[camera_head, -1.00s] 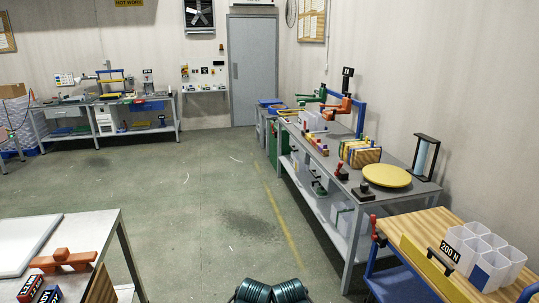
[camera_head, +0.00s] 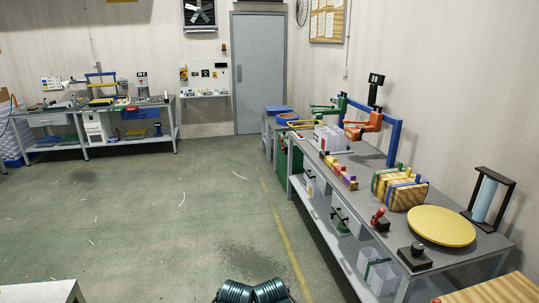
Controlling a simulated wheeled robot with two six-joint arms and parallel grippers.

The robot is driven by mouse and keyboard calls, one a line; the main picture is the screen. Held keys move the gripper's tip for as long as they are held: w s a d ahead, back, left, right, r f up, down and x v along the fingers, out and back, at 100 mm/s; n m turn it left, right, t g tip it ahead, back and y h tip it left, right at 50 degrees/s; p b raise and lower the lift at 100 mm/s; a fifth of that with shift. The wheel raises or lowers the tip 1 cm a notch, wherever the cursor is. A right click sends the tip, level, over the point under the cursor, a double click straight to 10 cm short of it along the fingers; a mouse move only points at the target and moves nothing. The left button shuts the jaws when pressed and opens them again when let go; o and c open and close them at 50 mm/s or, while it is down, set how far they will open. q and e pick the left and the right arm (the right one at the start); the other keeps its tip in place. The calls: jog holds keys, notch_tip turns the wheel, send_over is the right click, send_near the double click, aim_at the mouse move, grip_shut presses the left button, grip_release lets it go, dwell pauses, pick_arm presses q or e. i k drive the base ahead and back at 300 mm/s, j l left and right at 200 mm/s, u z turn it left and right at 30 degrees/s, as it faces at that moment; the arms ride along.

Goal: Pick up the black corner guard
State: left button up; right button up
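I cannot pick out a black corner guard for certain in the head view. Dark items on the right bench (camera_head: 335,207) include a black block with a knob (camera_head: 415,256), a smaller black and red knobbed piece (camera_head: 380,219) and a black frame holding a pale blue roll (camera_head: 487,200). None of these is clearly a corner guard.
The right bench also holds a round yellow disc (camera_head: 442,226), striped wooden blocks (camera_head: 400,189) and green and orange clamps (camera_head: 363,126). A wooden surface (camera_head: 497,291) cuts in at lower right, a table corner (camera_head: 40,292) at lower left. Green floor (camera_head: 165,215) lies open ahead.

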aim_at(322, 153)
jog(key=i+z, duration=0.2)
jog(key=i, duration=0.3)
jog(key=i+z, duration=0.15)
jog(key=i, duration=0.4)
jog(key=i+j+z, duration=0.2)
jog(key=i, duration=0.3)
jog(key=i+j+z, duration=0.2)
jog(key=i, duration=0.3)
